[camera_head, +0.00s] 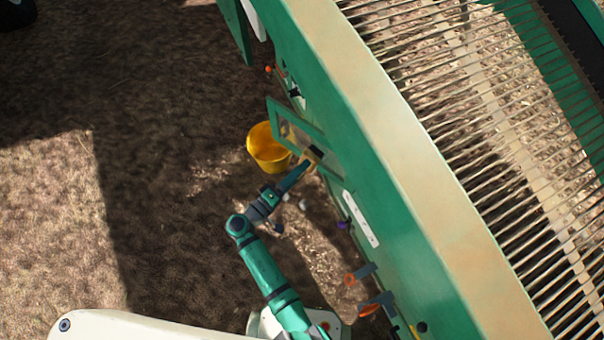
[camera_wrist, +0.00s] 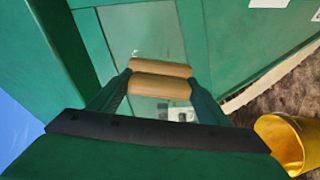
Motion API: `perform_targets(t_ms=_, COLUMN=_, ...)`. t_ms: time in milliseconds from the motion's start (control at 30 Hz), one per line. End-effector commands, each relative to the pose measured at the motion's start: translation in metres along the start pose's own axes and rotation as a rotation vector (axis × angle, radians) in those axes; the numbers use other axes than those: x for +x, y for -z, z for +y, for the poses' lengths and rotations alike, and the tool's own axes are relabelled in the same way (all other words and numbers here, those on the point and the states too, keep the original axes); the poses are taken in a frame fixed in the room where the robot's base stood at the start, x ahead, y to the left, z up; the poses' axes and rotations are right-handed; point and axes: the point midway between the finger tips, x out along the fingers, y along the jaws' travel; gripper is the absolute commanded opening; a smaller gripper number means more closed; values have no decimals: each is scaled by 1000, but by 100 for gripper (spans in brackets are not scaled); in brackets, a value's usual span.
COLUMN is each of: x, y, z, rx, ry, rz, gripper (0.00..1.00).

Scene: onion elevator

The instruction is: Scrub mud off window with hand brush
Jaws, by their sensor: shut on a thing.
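The green-framed window (camera_head: 272,112) stands out from the side of the green machine in the head view. Its pane (camera_wrist: 135,30) looks pale and greyish in the wrist view. A brownish area shows through the frame in the head view; I cannot tell whether it is mud on the glass or ground behind. My gripper (camera_head: 304,163) is at the lower part of the window, shut on the hand brush (camera_head: 314,153), whose tan and dark parts show there. Tan rounded parts (camera_wrist: 160,87) sit between my fingers in the wrist view. Brush contact with the glass is unclear.
A yellow bucket (camera_head: 262,150) stands on the ground beside the window; it also shows in the wrist view (camera_wrist: 283,140). Orange and purple knobs (camera_head: 350,279) project from the machine's side (camera_head: 375,165). Open dirt ground lies to the left.

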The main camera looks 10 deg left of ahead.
Motion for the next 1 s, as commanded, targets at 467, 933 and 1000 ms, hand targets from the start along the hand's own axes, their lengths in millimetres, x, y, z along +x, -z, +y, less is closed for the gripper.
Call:
perform_targets(t_ms=467, x=3, y=34, z=-5, rx=3, ry=-3, rz=0, gripper=38)
perform_targets(t_ms=933, x=2, y=57, z=-10, rx=3, ry=-3, rz=0, gripper=38)
perform_targets(t_ms=1000, x=2, y=62, z=-11, rx=4, ry=-3, rz=0, gripper=38)
